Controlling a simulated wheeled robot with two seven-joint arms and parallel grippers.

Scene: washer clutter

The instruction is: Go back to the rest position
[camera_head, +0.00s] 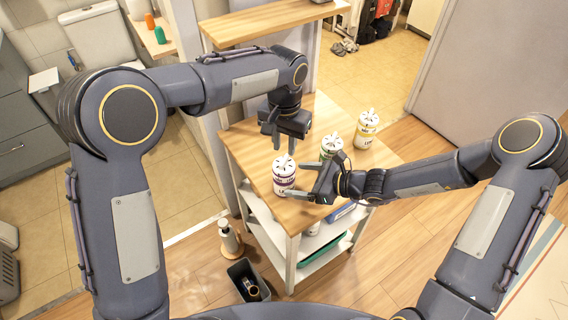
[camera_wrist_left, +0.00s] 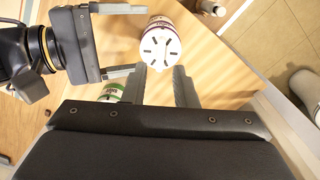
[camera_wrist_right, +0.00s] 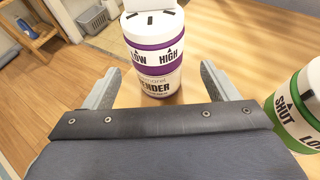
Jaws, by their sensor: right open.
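My left gripper (camera_head: 284,142) points down above the table behind the purple-banded white canister (camera_head: 284,182). Its fingers are apart with nothing between them; they also show in the left wrist view (camera_wrist_left: 160,76). My right gripper (camera_head: 299,180) is low at the table's front and wide open, its fingers pointing left toward the purple-banded canister. In the right wrist view that canister (camera_wrist_right: 155,60) stands upright just beyond and between the open fingertips (camera_wrist_right: 160,75). I cannot tell whether a fingertip touches it.
A green-banded canister (camera_head: 331,146) stands behind my right gripper, and a yellow-banded one (camera_head: 366,132) farther back, on the wooden tabletop (camera_head: 258,146). A raised wooden shelf (camera_head: 270,22) lies behind my left arm.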

